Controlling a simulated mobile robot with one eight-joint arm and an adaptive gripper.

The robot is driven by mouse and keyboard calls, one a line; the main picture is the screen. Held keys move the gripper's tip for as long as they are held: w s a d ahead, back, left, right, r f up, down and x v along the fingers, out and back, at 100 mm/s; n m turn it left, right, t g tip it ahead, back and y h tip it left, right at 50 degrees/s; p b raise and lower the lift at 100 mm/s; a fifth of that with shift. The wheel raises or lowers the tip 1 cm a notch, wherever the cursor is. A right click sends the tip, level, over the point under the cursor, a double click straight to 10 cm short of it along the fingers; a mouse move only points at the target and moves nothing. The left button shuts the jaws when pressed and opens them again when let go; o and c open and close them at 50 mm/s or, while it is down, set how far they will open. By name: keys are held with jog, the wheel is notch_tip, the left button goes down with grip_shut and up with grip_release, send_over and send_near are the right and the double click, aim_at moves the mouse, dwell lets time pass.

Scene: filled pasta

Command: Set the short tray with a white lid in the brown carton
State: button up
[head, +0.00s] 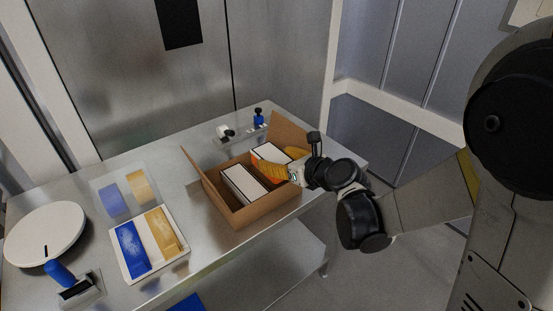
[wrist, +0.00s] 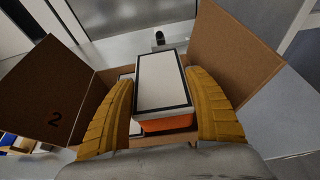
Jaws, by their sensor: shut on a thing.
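The short tray (head: 269,152) has a white lid with a dark border and an orange side; it also shows in the wrist view (wrist: 162,84). My gripper (head: 284,163) is shut on it, with one yellow ribbed finger on each side, as the wrist view (wrist: 165,105) shows. The brown carton (head: 255,214) stands open on the steel table, flaps spread. The held tray is over or within the right half of its opening; I cannot tell whether it touches the bottom.
Another white-lidded tray (head: 243,184) lies in the carton's left half. On the table are a white tray of blue and yellow packs (head: 150,245), a round white disc (head: 45,233), a blue-handled stamp (head: 60,273) and small bottles (head: 259,118) behind the carton.

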jog(key=o, duration=1.3)
jog(key=shift+r, duration=0.15)
jog(key=s+d+r+n+g+h+p, duration=0.2)
jog(key=s+d+n, duration=0.5)
jog(key=s+n, duration=0.5)
jog(key=s+d+r+n+g+h+p, duration=0.2)
jog(key=s+d+r+n+h, duration=0.3)
jog(key=s+n, duration=0.8)
jog(key=d+n+p, duration=0.1)
jog(key=d+n, duration=0.1)
jog(key=n, duration=0.2)
jog(key=shift+s+d+r+h, duration=0.15)
jog(key=shift+d+r+h, duration=0.15)
jog(key=shift+d+r, duration=0.05)
